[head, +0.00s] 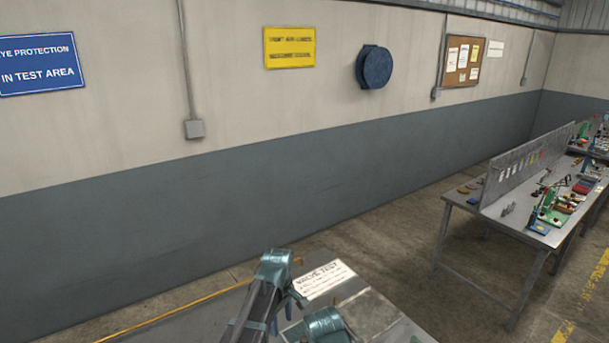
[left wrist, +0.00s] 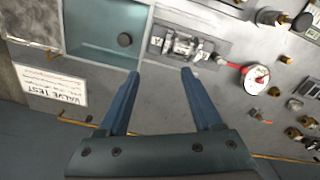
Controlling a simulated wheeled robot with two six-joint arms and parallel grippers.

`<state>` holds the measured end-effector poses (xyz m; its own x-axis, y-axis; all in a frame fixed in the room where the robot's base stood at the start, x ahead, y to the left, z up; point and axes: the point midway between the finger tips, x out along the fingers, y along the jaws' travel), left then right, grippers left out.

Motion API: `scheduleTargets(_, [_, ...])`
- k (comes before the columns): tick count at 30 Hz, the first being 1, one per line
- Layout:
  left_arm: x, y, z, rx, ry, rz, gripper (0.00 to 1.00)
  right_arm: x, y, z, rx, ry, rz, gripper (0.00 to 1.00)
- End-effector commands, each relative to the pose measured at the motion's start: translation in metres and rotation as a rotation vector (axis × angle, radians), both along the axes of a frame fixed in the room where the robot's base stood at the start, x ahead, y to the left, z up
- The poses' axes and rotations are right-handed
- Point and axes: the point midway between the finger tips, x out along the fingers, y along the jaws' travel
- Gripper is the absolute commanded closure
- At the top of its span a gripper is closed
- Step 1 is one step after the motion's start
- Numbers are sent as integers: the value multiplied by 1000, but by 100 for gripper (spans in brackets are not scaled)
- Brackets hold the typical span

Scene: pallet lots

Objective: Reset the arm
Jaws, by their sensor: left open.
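My left arm comes up from the bottom of the head view, over the near bench; its fingers are hard to make out there. In the left wrist view my left gripper (left wrist: 160,80) is open, with two blue fingers apart and nothing between them. It hangs over the grey test bench (head: 185,322), beyond whose surface a clamp-like metal fixture (left wrist: 185,46) shows past the fingertips.
A "VALVE TEST" card (head: 323,279) lies on the bench. Another workbench (head: 470,205) stands at the right, with open floor (head: 400,262) between.

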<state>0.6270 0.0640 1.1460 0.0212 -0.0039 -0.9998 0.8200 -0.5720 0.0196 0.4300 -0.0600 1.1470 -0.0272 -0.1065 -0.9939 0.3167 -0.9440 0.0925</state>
Motion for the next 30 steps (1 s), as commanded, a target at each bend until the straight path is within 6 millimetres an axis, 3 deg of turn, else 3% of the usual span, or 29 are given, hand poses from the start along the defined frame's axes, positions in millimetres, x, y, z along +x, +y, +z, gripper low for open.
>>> scheduleTargets(1, [-27, 19, 0, 2, -5, -100, 33, 0, 0, 0, 0, 0, 0, 50])
scheduleTargets(6, [-72, 59, 0, 14, -26, -444, 33, 0, 0, 0, 0, 0, 0, 50])
scheduleTargets(18, [-146, 108, 1, 49, -48, -970, 33, 0, 0, 0, 0, 0, 0, 50])
scheduleTargets(19, [-142, 100, -15, 49, -42, -985, 33, 0, 0, -16, 0, 0, 0, 50])
scheduleTargets(30, [-168, 38, -97, 67, 40, -1156, 33, 0, 0, -97, -1, -1, 6, 50])
